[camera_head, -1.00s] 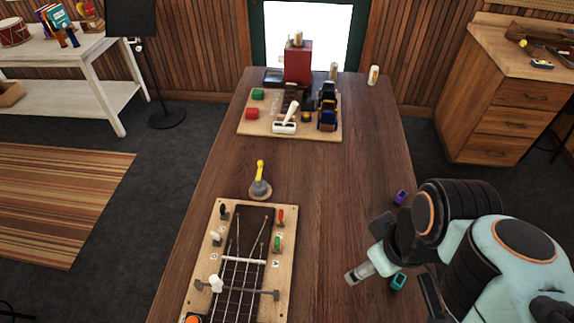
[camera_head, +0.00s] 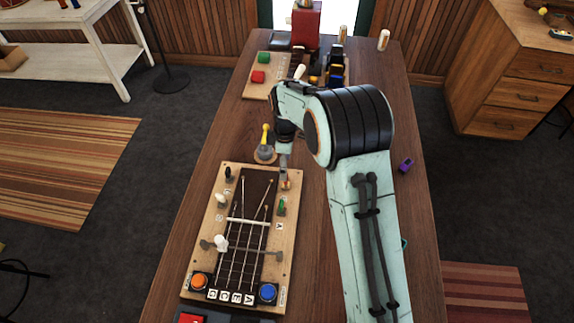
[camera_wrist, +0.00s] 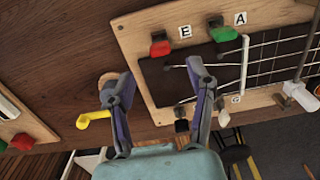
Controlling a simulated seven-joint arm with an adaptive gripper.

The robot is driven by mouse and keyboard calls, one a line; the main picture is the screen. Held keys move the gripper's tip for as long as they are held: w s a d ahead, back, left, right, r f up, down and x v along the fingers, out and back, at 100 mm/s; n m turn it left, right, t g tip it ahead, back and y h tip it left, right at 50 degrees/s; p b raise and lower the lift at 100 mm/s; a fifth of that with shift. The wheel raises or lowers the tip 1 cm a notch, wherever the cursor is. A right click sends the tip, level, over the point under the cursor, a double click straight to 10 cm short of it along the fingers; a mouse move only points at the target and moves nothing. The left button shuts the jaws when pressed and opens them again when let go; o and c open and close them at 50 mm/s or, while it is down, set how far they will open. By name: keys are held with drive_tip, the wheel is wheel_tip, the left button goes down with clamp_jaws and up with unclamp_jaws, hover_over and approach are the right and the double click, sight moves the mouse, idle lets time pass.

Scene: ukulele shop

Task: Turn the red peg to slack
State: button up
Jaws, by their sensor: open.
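The red peg (camera_wrist: 160,45) stands at the edge of the wooden ukulele board (camera_wrist: 135,38), beside the label E, in the wrist view. The green peg (camera_wrist: 222,33) is next to it, by the label A. My gripper (camera_wrist: 152,72) is open, its two fingers apart and empty. In the head view my gripper (camera_head: 285,170) is over the board's far right corner and mostly hides the red peg. I cannot tell whether a finger touches it.
A yellow-handled tool on a round base (camera_head: 265,146) stands just past the board, close to my gripper. A black peg (camera_head: 228,173) and a white peg (camera_head: 222,198) are on the board's left. A purple object (camera_head: 406,165) lies on the right of the table.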

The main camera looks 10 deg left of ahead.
wheel_tip(320, 180, down, 5)
drive_tip(key=shift+f, duration=0.2)
drive_tip(key=shift+c, duration=0.3)
clamp_jaws()
